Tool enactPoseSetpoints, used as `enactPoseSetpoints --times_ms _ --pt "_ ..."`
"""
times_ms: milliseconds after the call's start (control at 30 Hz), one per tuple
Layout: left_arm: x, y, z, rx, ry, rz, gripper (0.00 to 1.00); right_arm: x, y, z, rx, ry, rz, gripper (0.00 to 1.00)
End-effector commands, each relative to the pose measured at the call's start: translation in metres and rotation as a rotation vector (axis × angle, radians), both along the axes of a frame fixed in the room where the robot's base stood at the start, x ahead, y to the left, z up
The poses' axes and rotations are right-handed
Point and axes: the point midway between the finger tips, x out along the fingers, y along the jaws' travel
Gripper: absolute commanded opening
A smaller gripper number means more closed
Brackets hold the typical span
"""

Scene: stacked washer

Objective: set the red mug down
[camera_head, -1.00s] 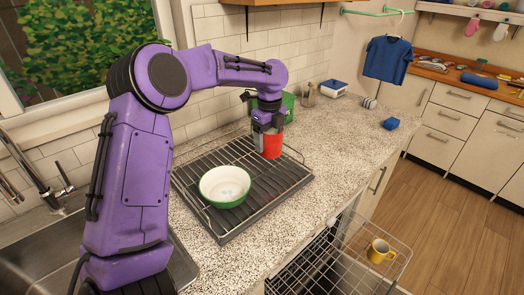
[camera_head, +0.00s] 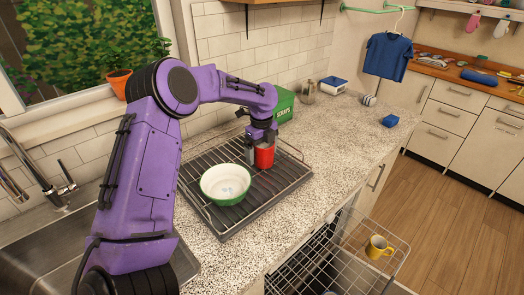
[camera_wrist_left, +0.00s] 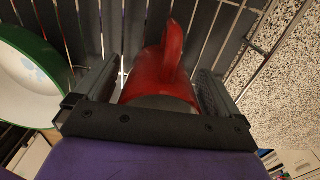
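The red mug (camera_head: 264,156) stands about upright on the right part of the dark drying rack (camera_head: 236,224), to the right of a green and white bowl (camera_head: 226,184). My left gripper (camera_head: 261,143) is above it, fingers pointing down. In the left wrist view the red mug (camera_wrist_left: 163,75) is between the two fingers, its handle toward the top of the picture. Thin gaps show on both sides, so the fingers look open around it. The mug's base is hidden in the wrist view; in the head view it looks to be on or just above the rack. My right gripper is not in view.
A green box (camera_head: 284,105) stands behind the rack by the tiled wall. The sink (camera_head: 50,245) is at the left. A pulled-out dishwasher rack holds a yellow mug (camera_head: 378,246) below the counter edge. The speckled counter (camera_head: 340,140) right of the rack is mostly clear.

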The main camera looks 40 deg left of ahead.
Motion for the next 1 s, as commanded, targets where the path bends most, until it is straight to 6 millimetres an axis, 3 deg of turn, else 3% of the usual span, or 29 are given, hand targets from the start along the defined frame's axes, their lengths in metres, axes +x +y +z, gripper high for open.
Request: enactPoseSetpoints --times_ms 333,733,1000 --pt "0.001 0.0 0.007 0.001 -0.003 0.0 0.96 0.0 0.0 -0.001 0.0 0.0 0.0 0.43" --pt "0.001 0.0 0.101 0.002 -0.003 0.001 0.96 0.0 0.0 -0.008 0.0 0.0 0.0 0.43" --pt "0.0 0.0 0.124 0.0 0.0 0.001 0.96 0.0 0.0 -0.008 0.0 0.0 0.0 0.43"
